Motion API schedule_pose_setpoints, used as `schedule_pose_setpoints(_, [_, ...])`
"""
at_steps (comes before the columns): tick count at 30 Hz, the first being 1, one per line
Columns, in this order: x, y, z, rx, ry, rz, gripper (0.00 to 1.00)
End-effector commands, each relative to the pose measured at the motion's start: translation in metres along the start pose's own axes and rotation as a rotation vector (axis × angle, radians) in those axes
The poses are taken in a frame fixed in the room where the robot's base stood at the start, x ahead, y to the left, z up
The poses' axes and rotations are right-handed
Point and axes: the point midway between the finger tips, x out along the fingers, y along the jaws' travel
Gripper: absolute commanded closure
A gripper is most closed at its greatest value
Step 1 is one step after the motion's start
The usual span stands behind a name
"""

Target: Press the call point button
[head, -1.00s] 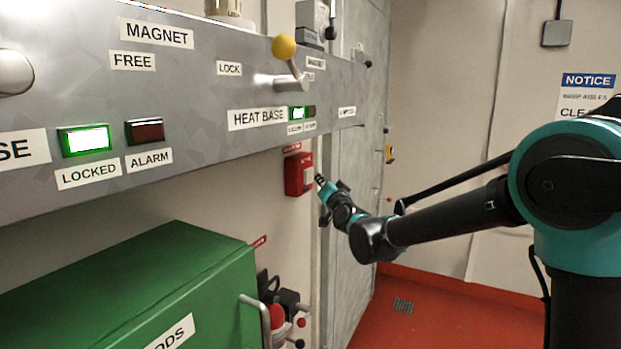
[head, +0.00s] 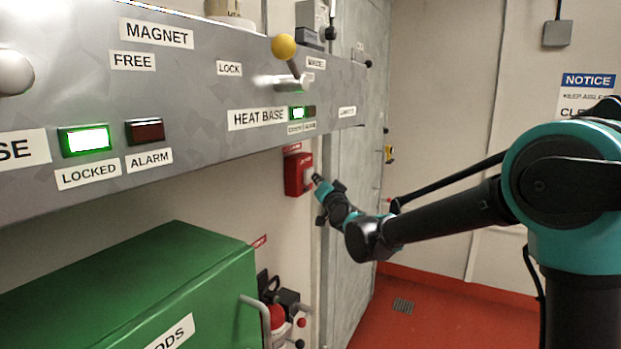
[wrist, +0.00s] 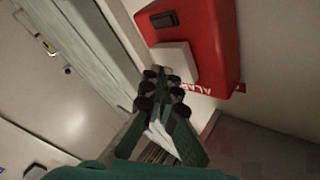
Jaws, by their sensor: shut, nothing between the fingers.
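The call point is a red box (head: 293,174) on the pale wall below the grey panel. In the wrist view the red box (wrist: 217,35) fills the upper right, with a pale square button (wrist: 175,62) on its face and a small dark window beside it. My gripper (head: 317,179) is at the right side of the box in the head view. In the wrist view my gripper (wrist: 163,80) is shut and empty, its fingertips overlapping the lower edge of the button. I cannot tell whether they touch it.
The grey panel (head: 190,95) with labels, lamps and a yellow-knobbed lever (head: 284,47) juts out above the call point. A green box (head: 150,280) stands below left. A grey door (head: 350,210) is right of the call point. The red floor (head: 430,315) is clear.

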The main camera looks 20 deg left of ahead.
Motion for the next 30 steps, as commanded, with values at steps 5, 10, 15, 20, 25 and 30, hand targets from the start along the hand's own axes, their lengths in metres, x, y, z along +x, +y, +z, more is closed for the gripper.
schedule_pose_setpoints(5, [0.0015,-0.0012,0.0011,0.0,0.0,0.0,1.0])
schedule_pose_setpoints(10, [0.0029,-0.0022,0.0021,0.0,0.0,0.0,1.0])
schedule_pose_setpoints(15, [0.0042,-0.0032,0.0031,0.0,0.0,-0.001,1.0])
schedule_pose_setpoints(20, [0.0055,-0.0041,0.004,0.0,0.0,-0.001,1.0])
schedule_pose_setpoints(25, [0.0068,-0.005,0.005,0.0,0.0,0.0,1.0])
schedule_pose_setpoints(30, [0.008,-0.006,0.006,0.0,-0.001,-0.001,1.0])
